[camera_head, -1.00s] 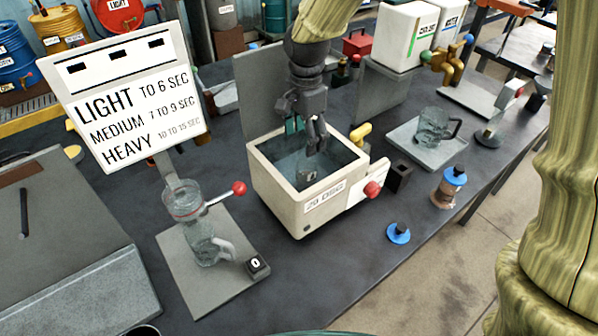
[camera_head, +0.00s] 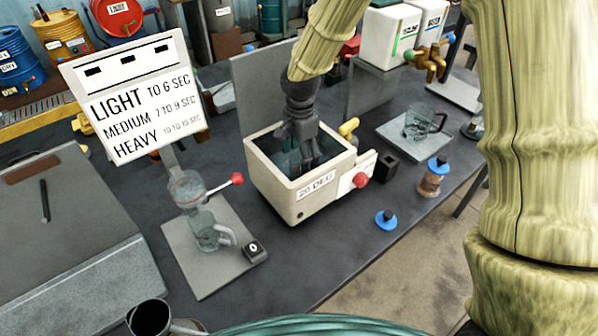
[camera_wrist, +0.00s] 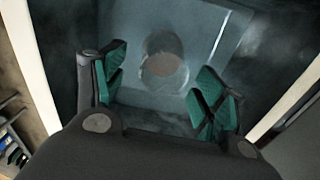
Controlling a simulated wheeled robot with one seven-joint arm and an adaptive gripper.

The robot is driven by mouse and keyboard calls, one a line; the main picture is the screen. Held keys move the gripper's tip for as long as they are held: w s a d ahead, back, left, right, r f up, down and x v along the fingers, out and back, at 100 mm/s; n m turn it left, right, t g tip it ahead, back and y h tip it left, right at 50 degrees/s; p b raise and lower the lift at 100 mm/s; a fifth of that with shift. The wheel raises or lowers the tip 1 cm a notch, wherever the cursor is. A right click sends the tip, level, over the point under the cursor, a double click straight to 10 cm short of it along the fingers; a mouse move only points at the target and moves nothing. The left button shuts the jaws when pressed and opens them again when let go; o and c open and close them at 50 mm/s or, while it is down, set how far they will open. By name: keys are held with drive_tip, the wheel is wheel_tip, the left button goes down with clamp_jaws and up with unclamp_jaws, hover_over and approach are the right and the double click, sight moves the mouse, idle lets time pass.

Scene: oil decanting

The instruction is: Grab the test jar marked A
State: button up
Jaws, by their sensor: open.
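My gripper (camera_head: 304,164) reaches down into the cream water bath (camera_head: 292,211) marked "20 DEG". In the wrist view its green-padded fingers (camera_wrist: 162,80) are apart, with nothing held between them. A round glass jar with a brownish middle (camera_wrist: 163,62) shows below, roughly between the fingertips and toward the upper side of the picture. No letter on it is readable. In the head view the gripper and the bath wall hide this jar.
A cup-and-jar stand (camera_head: 186,190) with a red-knobbed lever is left of the bath. A glass jug (camera_head: 420,124), a blue-topped bottle (camera_head: 431,180) and a blue stopper (camera_head: 386,219) are to the right. The bath walls closely surround my gripper.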

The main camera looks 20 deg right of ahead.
sight(299, 159)
drive_tip(key=f, duration=0.1)
drive_tip(key=w+f, duration=0.1)
drive_tip(key=f, duration=0.1)
drive_tip(key=shift+s+r, duration=0.3)
drive_tip(key=shift+s, duration=0.1)
drive_tip(key=shift+c, duration=0.4)
drive_tip(key=shift+w+f, duration=0.15)
drive_tip(key=shift+w, duration=0.1)
drive_tip(key=c, duration=1)
drive_tip(key=shift+s, duration=0.1)
drive_tip(key=c, duration=0.4)
drive_tip(key=shift+r, duration=0.25)
